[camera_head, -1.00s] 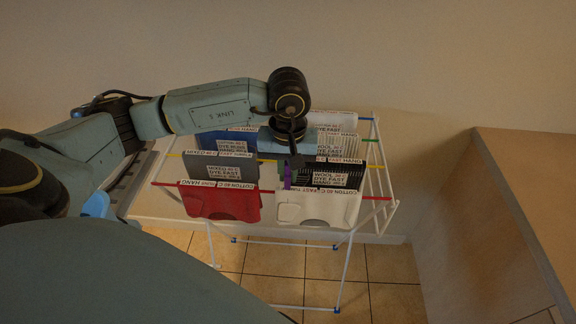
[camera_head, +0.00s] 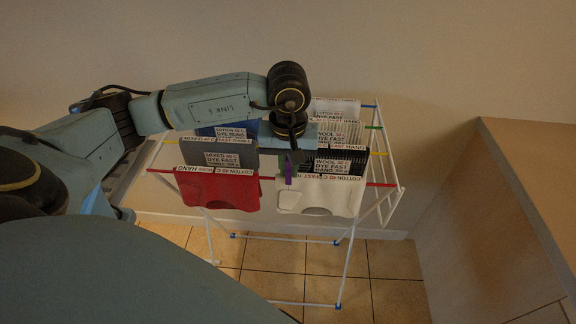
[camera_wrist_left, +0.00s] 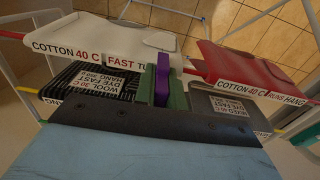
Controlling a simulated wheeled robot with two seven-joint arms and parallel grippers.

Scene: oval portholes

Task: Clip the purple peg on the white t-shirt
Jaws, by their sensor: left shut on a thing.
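The purple peg (camera_head: 288,172) is upright between the green fingertips of my left gripper (camera_head: 290,157), which is shut on it. It also shows in the left wrist view (camera_wrist_left: 161,80). The white t-shirt (camera_head: 325,197) hangs over the front red rail, on the right half of the rack. It also shows in the left wrist view (camera_wrist_left: 125,35), with its label along the fold. In the head view the peg overlaps the t-shirt's upper left edge. I cannot tell whether they touch. My right gripper is not in view.
A red garment (camera_head: 220,190) hangs left of the white t-shirt with a narrow gap between. Behind, a grey garment (camera_head: 230,155) and a black striped one (camera_head: 345,160) hang on the yellow rail. A wooden counter (camera_head: 530,180) stands at the right.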

